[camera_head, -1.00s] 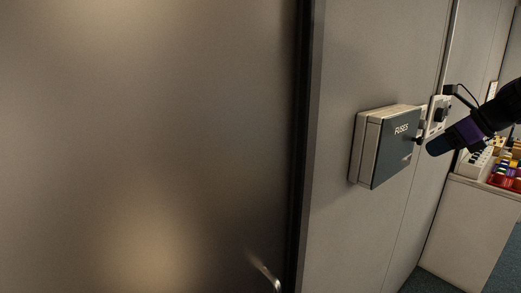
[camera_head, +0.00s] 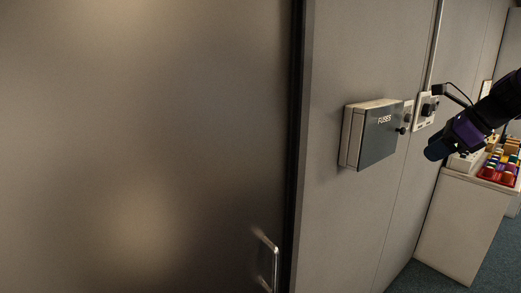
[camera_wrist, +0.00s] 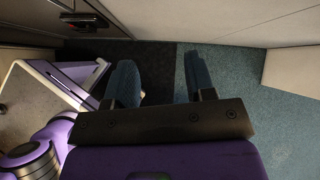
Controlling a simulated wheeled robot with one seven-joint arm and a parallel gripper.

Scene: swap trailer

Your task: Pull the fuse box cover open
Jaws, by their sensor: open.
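The fuse box (camera_head: 347,137) is a pale, shallow box on the grey wall in the head view. Its dark grey cover (camera_head: 378,142), lettered FUSES, lies shut against the front. A small black knob (camera_head: 402,130) shows at the cover's right edge. My gripper (camera_head: 432,153) is to the right of the box and slightly lower, apart from it in the picture. In the wrist view my gripper (camera_wrist: 160,80) is open, with nothing between its two blue fingers but floor behind. I cannot clearly identify the fuse box in the wrist view.
A wall socket panel (camera_head: 425,110) with a plug and cable is right of the box. A pale cabinet (camera_head: 460,225) with a red tray (camera_head: 497,177) of colourful items stands at the right. A large door (camera_head: 140,140) with a metal handle (camera_head: 268,262) fills the left.

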